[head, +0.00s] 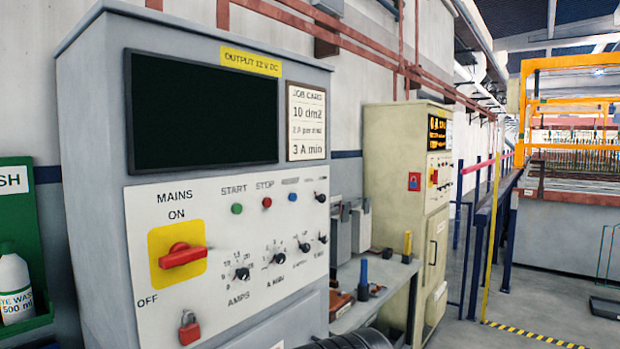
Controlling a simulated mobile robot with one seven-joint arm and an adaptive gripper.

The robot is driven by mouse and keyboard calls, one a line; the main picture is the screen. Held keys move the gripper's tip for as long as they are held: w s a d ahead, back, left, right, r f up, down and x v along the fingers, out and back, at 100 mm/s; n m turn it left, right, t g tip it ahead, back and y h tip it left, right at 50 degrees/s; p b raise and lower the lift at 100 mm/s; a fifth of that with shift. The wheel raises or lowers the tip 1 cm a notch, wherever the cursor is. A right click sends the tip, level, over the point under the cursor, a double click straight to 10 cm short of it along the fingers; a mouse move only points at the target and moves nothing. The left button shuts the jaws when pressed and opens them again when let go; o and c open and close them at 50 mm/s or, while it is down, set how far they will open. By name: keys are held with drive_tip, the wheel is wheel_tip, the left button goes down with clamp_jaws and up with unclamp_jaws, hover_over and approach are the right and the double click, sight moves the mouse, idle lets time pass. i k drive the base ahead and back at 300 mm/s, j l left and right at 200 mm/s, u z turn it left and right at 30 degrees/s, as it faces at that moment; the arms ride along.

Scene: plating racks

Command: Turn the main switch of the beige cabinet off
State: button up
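The beige cabinet (392,165) stands behind and to the right of a nearer grey cabinet, against the wall. Its upper front has a lit orange display (437,130). Below the display is a small red switch (434,177) on a yellow plate; it is too small to tell which way its handle points.
The grey cabinet (95,120) fills the left foreground, with a dark screen and its own red MAINS switch (183,254). A bench (375,305) with small items lies between the cabinets. Blue railing posts (480,250) stand right of the beige cabinet. Floor is open at right.

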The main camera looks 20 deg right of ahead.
sight(433, 177)
drive_tip(key=z, duration=1.3)
drive_tip(key=i+z, duration=0.15)
drive_tip(key=z, duration=0.15)
drive_tip(key=i+l+z, duration=0.15)
drive_tip(key=i+z, duration=0.2)
drive_tip(key=i, duration=1.9)
drive_tip(key=i+l, duration=0.15)
drive_tip(key=i, duration=1.05)
drive_tip(key=i+u, duration=0.35)
drive_tip(key=i+l+u, duration=0.35)
drive_tip(key=i, duration=0.2)
